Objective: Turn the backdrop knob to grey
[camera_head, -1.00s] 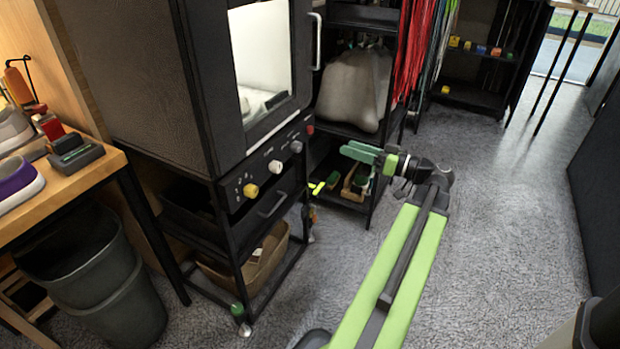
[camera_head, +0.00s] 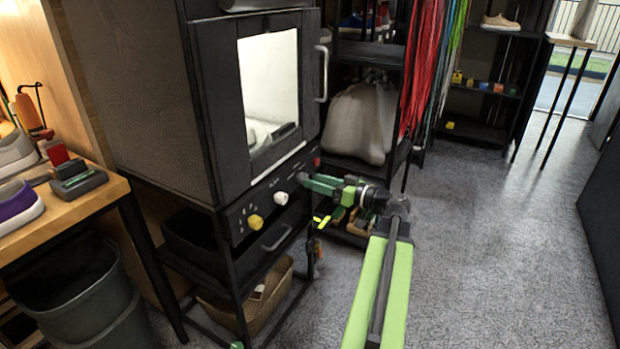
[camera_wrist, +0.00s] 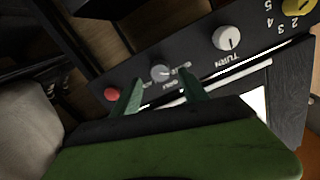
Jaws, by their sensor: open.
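The control panel (camera_head: 262,212) under the lit box carries a row of knobs. My gripper (camera_head: 308,182) reaches its right part from the right and hides the grey knob there. In the wrist view, the grey knob (camera_wrist: 160,73) is between and just beyond the two green fingers of my gripper (camera_wrist: 160,88). The fingers are apart, and I cannot tell whether either touches it. Small upside-down print surrounds this knob, too blurred to read surely. Its pointer direction is unclear.
A white knob (camera_wrist: 226,38) marked TURN and a yellow knob (camera_head: 254,222) with numbers sit along the same panel. A red button (camera_wrist: 112,94) is close by the gripper's other side. A drawer handle (camera_head: 276,237) lies below. The floor to the right is clear.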

